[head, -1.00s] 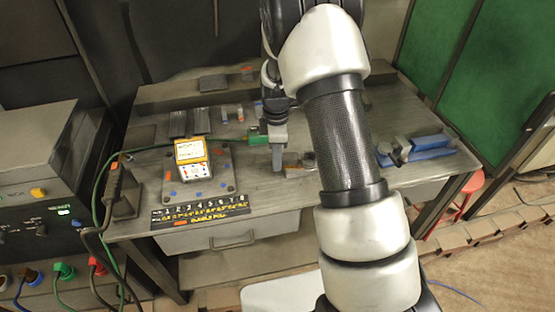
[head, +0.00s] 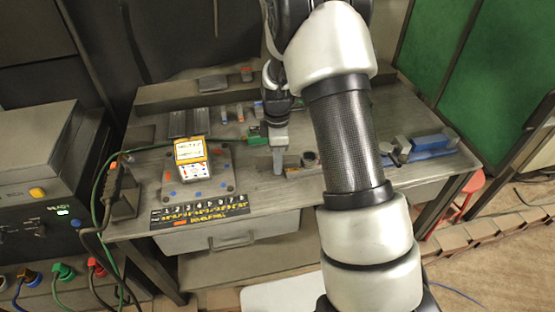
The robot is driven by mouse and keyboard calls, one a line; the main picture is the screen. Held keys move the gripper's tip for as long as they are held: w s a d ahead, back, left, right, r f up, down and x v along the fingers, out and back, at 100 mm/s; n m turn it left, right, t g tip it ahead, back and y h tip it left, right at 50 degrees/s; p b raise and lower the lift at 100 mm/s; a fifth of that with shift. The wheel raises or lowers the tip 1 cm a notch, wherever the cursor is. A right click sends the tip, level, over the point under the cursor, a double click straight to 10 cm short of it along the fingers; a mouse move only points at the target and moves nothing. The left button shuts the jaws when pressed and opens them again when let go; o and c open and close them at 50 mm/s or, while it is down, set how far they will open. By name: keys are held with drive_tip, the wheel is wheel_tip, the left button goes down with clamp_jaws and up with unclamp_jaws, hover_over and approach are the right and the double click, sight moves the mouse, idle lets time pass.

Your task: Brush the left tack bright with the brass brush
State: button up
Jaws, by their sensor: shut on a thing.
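My gripper (head: 279,150) points down over the middle of the workbench (head: 265,190). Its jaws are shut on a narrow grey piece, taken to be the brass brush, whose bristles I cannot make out. The lower end of the gripper and held piece is close to the bench top; I cannot tell whether it touches anything. A small dark block (head: 309,159) sits just right of it, partly behind my arm. The left tack cannot be made out; it is too small or hidden.
A numbered strip (head: 200,211) lies at the front edge. A green block (head: 256,136) is behind my gripper. A blue vise-like tool (head: 432,146) is at right.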

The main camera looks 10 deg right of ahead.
drive_tip(key=shift+w, duration=0.9)
drive_tip(key=shift+s+r, duration=0.1)
drive_tip(key=shift+s, duration=1.05)
drive_tip(key=shift+w, duration=0.6)
drive_tip(key=shift+a+r+p, duration=0.35)
drive_tip(key=shift+r+p, duration=0.2)
drive_tip(key=shift+r, duration=0.45)
drive_tip(key=shift+a+r+p, duration=0.3)
drive_tip(key=shift+r+p, duration=0.2)
drive_tip(key=shift+r, duration=0.45)
drive_tip(key=shift+a+r+p, duration=0.35)
drive_tip(key=shift+r+p, duration=0.2)
drive_tip(key=shift+r, duration=0.45)
drive_tip(key=shift+f, duration=0.1)
drive_tip(key=shift+n, duration=0.9)
drive_tip(key=shift+s+d+f+b, duration=0.15)
drive_tip(key=shift+d+f+b, duration=0.2)
drive_tip(key=shift+f+b, duration=0.45)
drive_tip(key=shift+s+d+f+b, duration=0.2)
drive_tip(key=shift+d+f+b, duration=0.3)
drive_tip(key=shift+f, duration=0.45)
drive_tip(key=shift+s+d+f+b, duration=0.15)
drive_tip(key=shift+d+f+b, duration=0.1)
drive_tip(key=shift+f+b, duration=0.55)
